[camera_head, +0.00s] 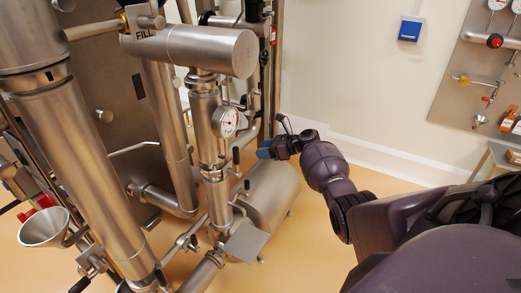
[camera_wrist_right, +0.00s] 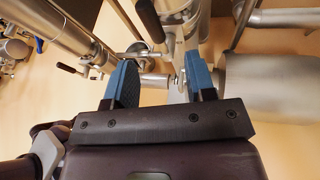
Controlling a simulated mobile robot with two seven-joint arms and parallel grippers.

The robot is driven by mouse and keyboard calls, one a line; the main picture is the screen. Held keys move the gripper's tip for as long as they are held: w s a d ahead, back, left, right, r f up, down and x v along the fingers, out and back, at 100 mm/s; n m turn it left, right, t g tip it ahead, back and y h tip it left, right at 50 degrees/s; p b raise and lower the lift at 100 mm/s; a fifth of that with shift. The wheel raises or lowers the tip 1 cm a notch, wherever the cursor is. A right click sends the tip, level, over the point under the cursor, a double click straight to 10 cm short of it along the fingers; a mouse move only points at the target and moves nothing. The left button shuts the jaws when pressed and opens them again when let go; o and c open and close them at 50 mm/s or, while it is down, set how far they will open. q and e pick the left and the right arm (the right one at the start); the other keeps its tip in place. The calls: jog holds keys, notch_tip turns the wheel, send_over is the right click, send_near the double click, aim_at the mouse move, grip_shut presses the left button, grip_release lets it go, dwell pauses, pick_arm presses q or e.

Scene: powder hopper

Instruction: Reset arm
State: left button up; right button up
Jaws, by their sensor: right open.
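My right gripper (camera_head: 266,152) has blue fingertips and reaches in from the right toward the steel pipework in the head view. In the right wrist view its two blue fingers (camera_wrist_right: 160,85) stand apart with no object held between them. Past the fingers are steel pipes and a small valve handle (camera_wrist_right: 155,80), some distance off. My purple right arm (camera_head: 335,180) is bent and extends from the lower right. My left arm and left gripper do not show.
The powder hopper machine has thick steel pipes (camera_head: 95,170), a round gauge (camera_head: 229,122), a funnel (camera_head: 44,226) and a horizontal cylinder (camera_head: 275,195). A wall panel (camera_head: 465,75) with gauges is at the upper right. Open floor (camera_head: 310,255) lies below my arm.

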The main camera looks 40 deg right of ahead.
dwell(0.8)
jog(key=w+d+r+n+t+h, duration=0.1)
jog(key=w+d+r+n+h, duration=0.3)
jog(key=n, duration=0.7)
jog(key=s+a+f+n+t+h, duration=0.1)
jog(key=s+a+f+n+h, duration=0.2)
jog(key=s+a+n, duration=0.6)
jog(key=s+a+f+n+t+h, duration=0.2)
jog(key=s+a+f+n, duration=0.2)
jog(key=s+a+n, duration=0.5)
jog(key=s+a+f+g, duration=0.1)
jog(key=s+a+f, duration=0.1)
jog(key=s, duration=0.5)
jog(key=s+a+f+n+g, duration=0.1)
jog(key=s+a+f, duration=0.2)
jog(key=s, duration=0.4)
jog(key=s+a+f+g, duration=0.1)
jog(key=s+a+f, duration=0.2)
jog(key=s, duration=0.4)
jog(key=shift+f+n, duration=0.4)
jog(key=shift+f, duration=0.5)
jog(key=shift+a, duration=0.15)
